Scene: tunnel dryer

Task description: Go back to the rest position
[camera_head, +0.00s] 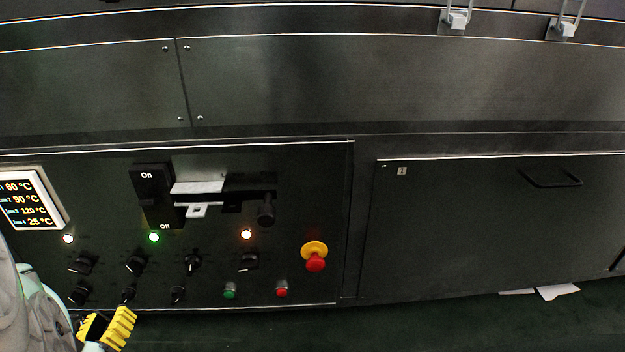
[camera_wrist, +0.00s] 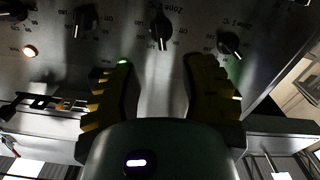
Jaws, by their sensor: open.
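My gripper (camera_head: 108,328) shows at the lower left in the head view, its yellow ribbed fingers just below the bottom row of knobs on the dryer's control panel (camera_head: 330,205). In the wrist view my gripper (camera_wrist: 158,78) has its two yellow fingers spread with nothing between them. Black knobs show beyond the fingertips there, the middle knob (camera_wrist: 161,30) lying roughly ahead of the gap. I cannot tell whether a fingertip touches the panel.
The panel holds a display (camera_head: 32,200), an On/Off switch (camera_head: 152,195), lit lamps, a green button (camera_head: 230,290), a red button (camera_head: 282,288) and an emergency stop (camera_head: 315,258). A closed door (camera_head: 490,225) is at right. Papers (camera_head: 557,291) lie on the dark green floor (camera_head: 420,328).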

